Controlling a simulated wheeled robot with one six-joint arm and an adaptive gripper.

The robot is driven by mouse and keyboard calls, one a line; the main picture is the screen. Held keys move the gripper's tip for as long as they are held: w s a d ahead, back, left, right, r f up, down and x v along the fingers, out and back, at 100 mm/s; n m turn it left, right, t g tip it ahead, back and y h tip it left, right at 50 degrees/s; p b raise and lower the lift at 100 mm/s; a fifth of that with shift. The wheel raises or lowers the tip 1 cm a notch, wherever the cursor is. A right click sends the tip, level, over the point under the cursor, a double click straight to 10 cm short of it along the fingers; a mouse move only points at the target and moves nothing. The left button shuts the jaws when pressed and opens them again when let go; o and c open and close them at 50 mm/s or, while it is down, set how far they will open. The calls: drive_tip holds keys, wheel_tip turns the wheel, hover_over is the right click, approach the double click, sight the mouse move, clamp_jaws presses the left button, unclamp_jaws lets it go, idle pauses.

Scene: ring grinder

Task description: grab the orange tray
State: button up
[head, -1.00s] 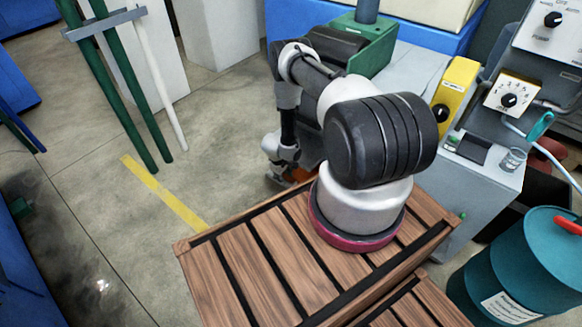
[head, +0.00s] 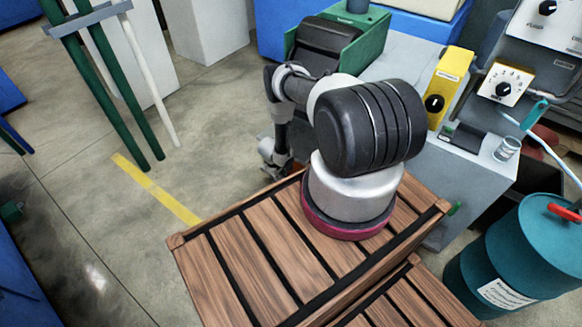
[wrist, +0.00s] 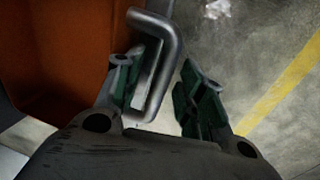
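The orange tray (wrist: 55,50) fills the upper left of the wrist view. Its bent grey metal handle (wrist: 168,50) sticks out to the right and runs down between my fingers. My gripper (wrist: 160,95) is open around the handle, with green pads on both fingers. The handle lies close to the left finger; I cannot tell whether they touch. The right finger stands apart from it. In the head view my gripper (head: 275,155) is low behind the wooden deck, and my arm hides most of the tray.
A grey machine cabinet (head: 465,175) with a yellow switch box (head: 448,88) stands to the right of my arm. A teal barrel (head: 520,255) is at the lower right. Green posts (head: 105,95) stand at the left. Floor with a yellow line (head: 155,190) is open between.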

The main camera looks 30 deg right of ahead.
clamp_jaws()
drive_tip(key=shift+a+r, duration=0.1)
drive_tip(key=shift+r, duration=0.05)
